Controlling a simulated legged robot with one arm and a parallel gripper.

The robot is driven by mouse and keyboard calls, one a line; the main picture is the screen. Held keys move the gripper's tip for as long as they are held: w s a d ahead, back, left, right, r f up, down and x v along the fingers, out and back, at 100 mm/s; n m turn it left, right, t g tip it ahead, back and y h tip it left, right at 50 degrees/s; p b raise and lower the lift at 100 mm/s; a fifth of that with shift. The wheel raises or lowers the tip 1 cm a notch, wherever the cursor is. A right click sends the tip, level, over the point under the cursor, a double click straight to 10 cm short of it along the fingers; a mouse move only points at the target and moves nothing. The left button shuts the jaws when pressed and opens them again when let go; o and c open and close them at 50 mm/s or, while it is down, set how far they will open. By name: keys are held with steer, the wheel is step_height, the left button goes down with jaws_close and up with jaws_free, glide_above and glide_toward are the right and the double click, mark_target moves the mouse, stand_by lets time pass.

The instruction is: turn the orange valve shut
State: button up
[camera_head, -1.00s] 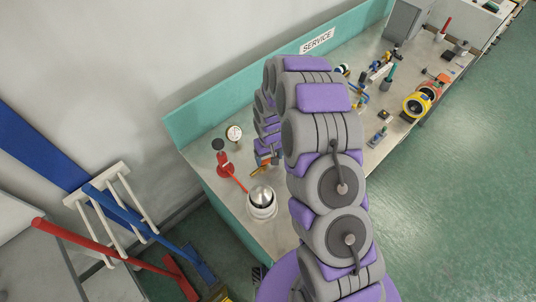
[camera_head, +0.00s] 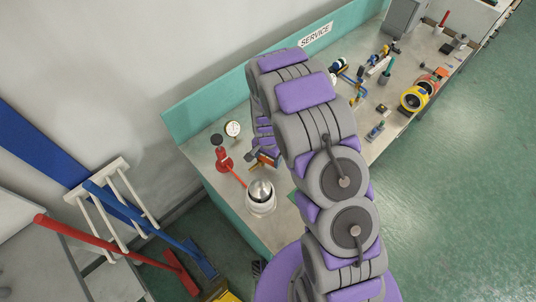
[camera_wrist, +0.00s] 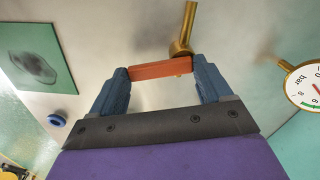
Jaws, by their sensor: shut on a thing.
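The orange valve handle (camera_wrist: 160,69) is a short flat bar between the two blue fingers of my gripper (camera_wrist: 158,83) in the wrist view. My gripper is shut on it, with one finger at each end of the bar. A brass stem (camera_wrist: 185,30) meets the bar near its right end. In the head view a bit of the orange handle (camera_head: 266,159) shows at my gripper (camera_head: 257,159), beside the bench's left part. My arm hides much of that spot.
A pressure gauge (camera_head: 232,129) stands close by; it also shows in the wrist view (camera_wrist: 305,85). A red tool (camera_head: 224,161) and a silver-domed pot (camera_head: 261,196) are on the bench near my gripper. Several tools and yellow tape rolls (camera_head: 414,98) lie farther right.

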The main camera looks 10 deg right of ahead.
mark_target(265, 161)
steer(key=shift+s+a+m, duration=0.15)
steer(key=shift+m, duration=0.6)
steer(key=shift+s+a+m, duration=0.1)
steer(key=shift+a+m, duration=0.05)
steer(key=shift+m, duration=0.6)
steer(key=shift+p, duration=0.3)
steer(key=o, duration=1)
steer(key=shift+a, duration=0.15)
steer(key=shift+r, duration=0.15)
step_height(265, 161, up, 17)
steer(key=shift+p, duration=0.3)
steer(key=shift+r, duration=0.1)
